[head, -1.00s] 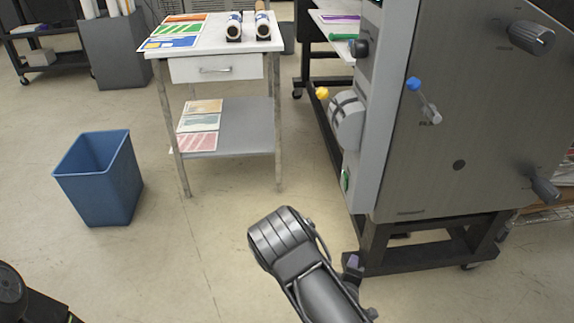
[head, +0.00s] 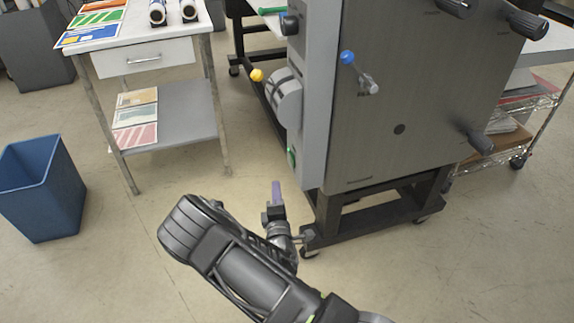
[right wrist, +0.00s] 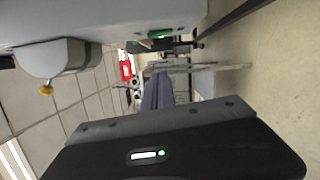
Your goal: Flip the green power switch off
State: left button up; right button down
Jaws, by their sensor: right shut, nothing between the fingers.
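The green power switch (head: 291,157) sits low on the narrow grey side face of the laminator (head: 400,100). It also shows near the top of the right wrist view (right wrist: 160,34), where I cannot tell its on or off position. My right gripper (head: 277,188) has purple fingers, is shut and empty, and points up in the head view, just below and left of the switch and apart from it. Its fingers show in the middle of the right wrist view (right wrist: 158,92). My left gripper is not in view.
A yellow knob (head: 257,75) and a grey rounded housing (head: 286,98) stick out above the switch. A white drawer table (head: 145,58) and a blue bin (head: 42,185) stand left. Floor between is clear.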

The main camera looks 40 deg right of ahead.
aim_at(292, 159)
jog(key=w+d+p, duration=0.2)
jog(key=w+d, duration=0.4)
jog(key=d, duration=0.2)
jog(key=shift+d+r, duration=0.3)
jog(key=shift+r, duration=0.1)
